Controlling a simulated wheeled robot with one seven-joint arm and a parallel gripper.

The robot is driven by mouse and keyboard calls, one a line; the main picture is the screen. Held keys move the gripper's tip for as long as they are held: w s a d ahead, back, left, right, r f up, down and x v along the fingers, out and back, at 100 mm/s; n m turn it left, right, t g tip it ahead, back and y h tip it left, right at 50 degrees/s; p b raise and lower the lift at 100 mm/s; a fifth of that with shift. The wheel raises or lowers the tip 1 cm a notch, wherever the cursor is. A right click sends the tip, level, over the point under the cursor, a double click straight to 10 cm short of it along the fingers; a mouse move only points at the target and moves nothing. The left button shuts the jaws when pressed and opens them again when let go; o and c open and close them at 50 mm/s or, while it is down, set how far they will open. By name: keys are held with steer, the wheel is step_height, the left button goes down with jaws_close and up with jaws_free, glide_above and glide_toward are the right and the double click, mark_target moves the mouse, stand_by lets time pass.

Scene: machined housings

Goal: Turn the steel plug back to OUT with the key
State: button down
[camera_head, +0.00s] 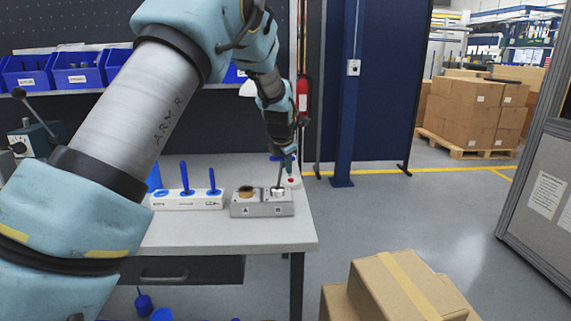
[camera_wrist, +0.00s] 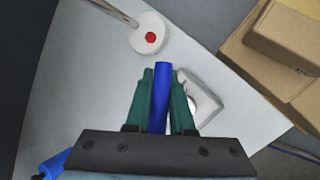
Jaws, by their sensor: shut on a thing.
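The grey housing (camera_head: 262,208) stands near the right end of the bench, marked A on the left and B on the right. A brass-coloured plug (camera_head: 246,191) sits at A and the steel plug (camera_head: 276,192) at B. My gripper (camera_head: 286,160) is above B, its green fingers shut on a blue key handle (camera_wrist: 161,95) in the wrist view. In the head view a thin shaft (camera_head: 281,176) runs down from my gripper to the steel plug. The fingers partly hide the housing (camera_wrist: 210,88) in the wrist view. The plug's OUT mark is not readable.
A white rack (camera_head: 188,203) with upright blue keys stands left of the housing. A white round base with a red button (camera_wrist: 150,38) is close by; it also shows behind the housing (camera_head: 292,181). Cardboard boxes (camera_head: 400,290) stand off the bench's right side.

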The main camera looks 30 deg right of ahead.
steer(key=shift+s+d+n+y, duration=0.15)
steer(key=shift+n+y, duration=0.15)
steer(key=shift+n, duration=0.3)
steer(key=shift+s+d+r+n+t+p, duration=0.15)
steer(key=shift+n+t+p, duration=0.25)
steer(key=shift+p, duration=0.45)
steer(key=shift+n+y+p, duration=0.45)
steer(key=shift+n+y, duration=0.05)
steer(key=c, duration=1.1)
jaws_free()
steer(key=shift+w+f, duration=0.2)
steer(key=shift+f, duration=0.05)
steer(key=o, duration=0.4)
steer(key=shift+a, duration=0.2)
steer(key=shift+r, duration=0.1)
steer(key=b+v, duration=0.3)
steer(key=v, duration=0.7)
steer(key=shift+s+r, duration=0.15)
steer(key=shift+r, duration=0.15)
steer(key=shift+s+a, duration=0.1)
